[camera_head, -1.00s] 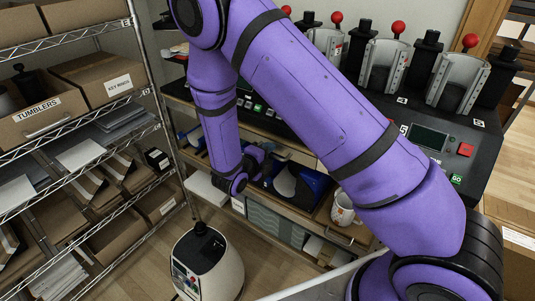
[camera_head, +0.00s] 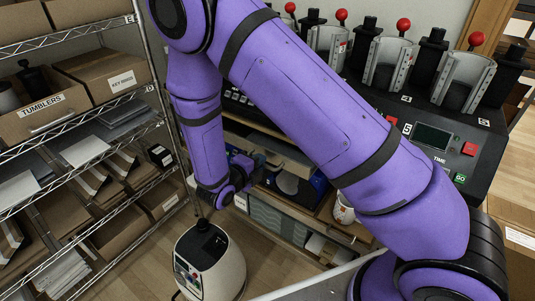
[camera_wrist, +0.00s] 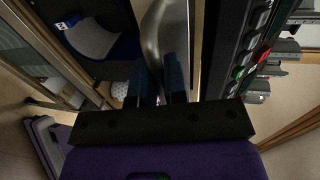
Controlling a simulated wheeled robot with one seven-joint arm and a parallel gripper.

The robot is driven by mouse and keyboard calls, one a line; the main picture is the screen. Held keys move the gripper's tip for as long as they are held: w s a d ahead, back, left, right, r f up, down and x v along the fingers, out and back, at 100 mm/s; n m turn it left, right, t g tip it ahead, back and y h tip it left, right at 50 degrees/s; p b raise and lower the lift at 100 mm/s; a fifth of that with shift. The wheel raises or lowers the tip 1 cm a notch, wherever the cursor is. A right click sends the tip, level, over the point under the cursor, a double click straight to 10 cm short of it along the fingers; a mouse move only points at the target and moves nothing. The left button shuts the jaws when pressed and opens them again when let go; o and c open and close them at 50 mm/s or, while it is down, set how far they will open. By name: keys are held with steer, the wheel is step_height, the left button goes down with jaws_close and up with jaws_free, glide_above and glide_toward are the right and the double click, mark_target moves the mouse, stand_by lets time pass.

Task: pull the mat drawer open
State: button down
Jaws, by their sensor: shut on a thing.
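My gripper (camera_head: 258,165) is low beside the bench front in the head view, partly covered by my own arm. In the wrist view its two dark fingers (camera_wrist: 156,82) are closed around a pale, curved metal bar (camera_wrist: 152,38), which looks like a drawer handle. The bar runs away from the fingers towards the top of the picture. The mat drawer itself is largely hidden by my arm and fingers, and I cannot tell how far it stands open.
A blue-and-grey item (camera_head: 286,182) and a white mug (camera_head: 343,210) sit under the bench top. A rounded white machine (camera_head: 209,262) stands on the floor below my wrist. A wire rack (camera_head: 140,50) with boxes is at left. Mug presses (camera_head: 390,62) stand above.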

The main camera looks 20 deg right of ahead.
steer(key=f+v, duration=0.3)
steer(key=v, duration=1.2)
steer(key=shift+s+a, duration=0.3)
steer(key=shift+a, duration=0.15)
steer(key=c, duration=1.2)
jaws_free()
steer(key=v, duration=1)
steer(key=shift+s+a, duration=0.2)
steer(key=shift+a, duration=0.1)
steer(key=shift+r, duration=0.1)
